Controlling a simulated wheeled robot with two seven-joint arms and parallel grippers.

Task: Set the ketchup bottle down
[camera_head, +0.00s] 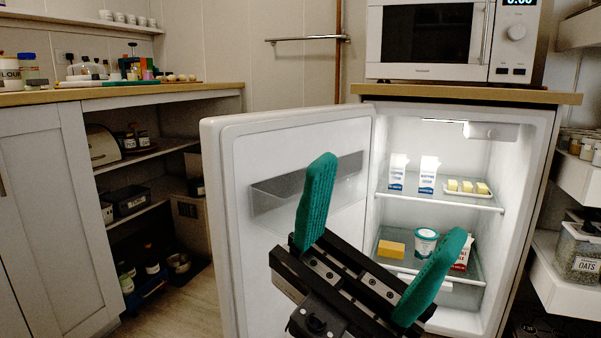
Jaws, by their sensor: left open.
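I cannot make out a ketchup bottle in the head view. My left gripper (385,208), with green finger pads, is open and empty in front of the open fridge (544,140). Its fingers are spread wide, one overlapping the fridge door (222,170) and the other the lower shelf area. A red and white item (463,258) on the lower shelf is partly hidden behind the right-hand finger, and I cannot tell what it is. My right gripper is not in view.
The upper fridge shelf holds two cartons (429,175) and a butter dish (467,188). The lower shelf holds a yellow block (391,249) and a white tub (425,243). A microwave (450,40) stands above. The wooden counter (200,90) is at left.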

